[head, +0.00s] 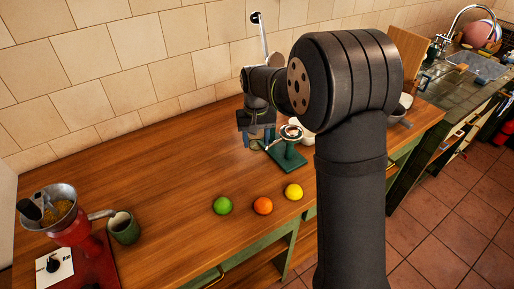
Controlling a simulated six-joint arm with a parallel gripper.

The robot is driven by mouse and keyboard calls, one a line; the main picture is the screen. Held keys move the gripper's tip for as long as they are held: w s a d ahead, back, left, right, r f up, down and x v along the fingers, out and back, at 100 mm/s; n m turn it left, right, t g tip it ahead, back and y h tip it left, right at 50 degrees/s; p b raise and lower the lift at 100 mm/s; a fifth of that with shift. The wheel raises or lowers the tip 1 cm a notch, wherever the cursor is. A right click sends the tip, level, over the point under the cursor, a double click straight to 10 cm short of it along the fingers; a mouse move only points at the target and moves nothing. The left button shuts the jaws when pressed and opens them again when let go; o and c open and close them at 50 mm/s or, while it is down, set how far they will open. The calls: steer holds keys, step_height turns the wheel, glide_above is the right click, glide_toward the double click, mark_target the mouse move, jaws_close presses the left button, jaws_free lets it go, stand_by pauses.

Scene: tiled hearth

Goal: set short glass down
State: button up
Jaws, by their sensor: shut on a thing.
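My gripper (263,134) is small and dark in the head view, over the back middle of the wooden counter (165,165). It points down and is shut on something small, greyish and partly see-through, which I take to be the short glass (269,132). The glass is hard to make out, and its outline and base are not clear. It is just left of a green stand (285,157) with a metal ring. I cannot tell whether the glass touches the stand or the counter.
A lime (222,205), an orange (263,205) and a lemon (293,191) lie near the front edge. A green mug (124,229) and a red machine with a metal bowl (60,215) stand at the left. The counter's left middle is clear. My arm hides part of the right side.

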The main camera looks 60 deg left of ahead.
mark_target(256, 150)
steer(key=shift+f, duration=2.25)
steer(key=shift+f, duration=0.15)
steer(key=o, duration=1)
steer(key=shift+o, duration=0.2)
steer(key=shift+o, duration=0.3)
step_height(256, 150, up, 12)
